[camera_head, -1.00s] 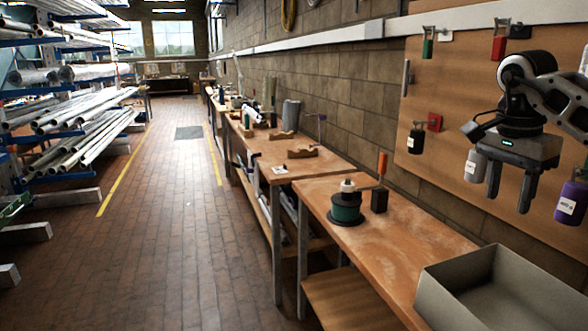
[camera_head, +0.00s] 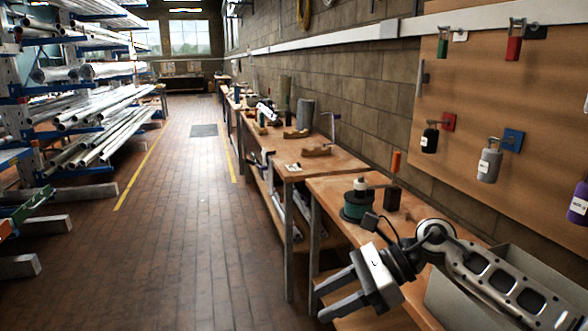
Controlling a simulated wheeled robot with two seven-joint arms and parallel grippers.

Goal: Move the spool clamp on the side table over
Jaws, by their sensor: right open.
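A dark green spool (camera_head: 356,207) stands upright on the near side table (camera_head: 330,186), close to its far left corner. A small white and black piece (camera_head: 361,187) sits on top of the spool; I cannot tell for sure that it is the spool clamp. My right gripper (camera_head: 322,302) is open and empty, its two fingers pointing left past the table's left edge. It is nearer to me than the spool and apart from it. My right wrist and forearm hide part of the table. My left gripper is not in view.
A grey open bin (camera_head: 450,300) is partly behind my arm. A pegboard with hanging padlocks (camera_head: 489,160) is on the right wall. The floor aisle (camera_head: 200,240) on the left is clear.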

